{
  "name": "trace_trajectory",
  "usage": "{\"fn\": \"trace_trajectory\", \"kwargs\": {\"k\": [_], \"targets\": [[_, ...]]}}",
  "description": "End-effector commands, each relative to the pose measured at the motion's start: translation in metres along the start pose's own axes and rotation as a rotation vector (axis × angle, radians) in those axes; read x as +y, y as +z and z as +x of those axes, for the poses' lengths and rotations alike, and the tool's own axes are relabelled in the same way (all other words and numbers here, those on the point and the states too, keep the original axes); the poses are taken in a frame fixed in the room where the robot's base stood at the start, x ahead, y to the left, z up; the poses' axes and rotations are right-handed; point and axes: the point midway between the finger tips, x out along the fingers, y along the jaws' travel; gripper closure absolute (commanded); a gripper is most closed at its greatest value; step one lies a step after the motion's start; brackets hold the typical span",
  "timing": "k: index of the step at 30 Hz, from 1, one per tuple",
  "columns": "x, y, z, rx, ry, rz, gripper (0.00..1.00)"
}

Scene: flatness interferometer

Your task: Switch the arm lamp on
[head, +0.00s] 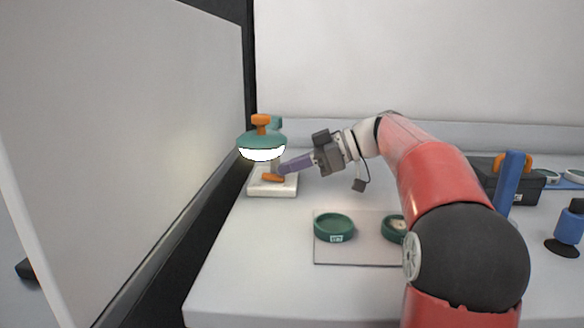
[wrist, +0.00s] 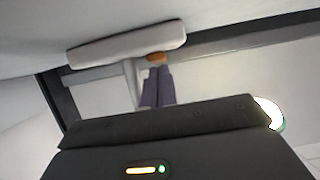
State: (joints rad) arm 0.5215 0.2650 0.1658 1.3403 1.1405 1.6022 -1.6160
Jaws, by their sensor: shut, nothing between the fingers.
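The arm lamp has a teal shade (head: 262,139) with an orange knob (head: 261,121) on top. Its underside is bright white, so the lamp looks lit. Its white base (head: 274,188) stands at the table's far left and carries an orange switch (head: 272,178). In the wrist view the base (wrist: 120,45) and the orange switch (wrist: 155,57) show beyond my fingers, and a bright bit of the shade (wrist: 270,113) shows at right. My gripper (head: 281,170) is shut and empty, its purple fingertips at or very close to the switch; contact is not clear. They also show in the wrist view (wrist: 158,70).
A grey mat (head: 350,255) holds a green round dish (head: 334,228) and a second one (head: 393,229), partly behind my arm. A dark case (head: 525,187), a blue post (head: 510,185) and a blue-and-black item (head: 569,228) stand at right. A large pale panel (head: 120,130) borders the left.

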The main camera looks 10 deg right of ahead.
Motion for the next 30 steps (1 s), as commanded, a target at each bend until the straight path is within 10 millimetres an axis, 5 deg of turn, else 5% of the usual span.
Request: {"fn": "trace_trajectory", "kwargs": {"k": [17, 30], "targets": [[0.0, -0.011, -0.006, 0.001, 0.001, -0.001, 1.0], [0.001, -0.011, -0.07, 0.001, 0.004, 0.0, 1.0]]}}
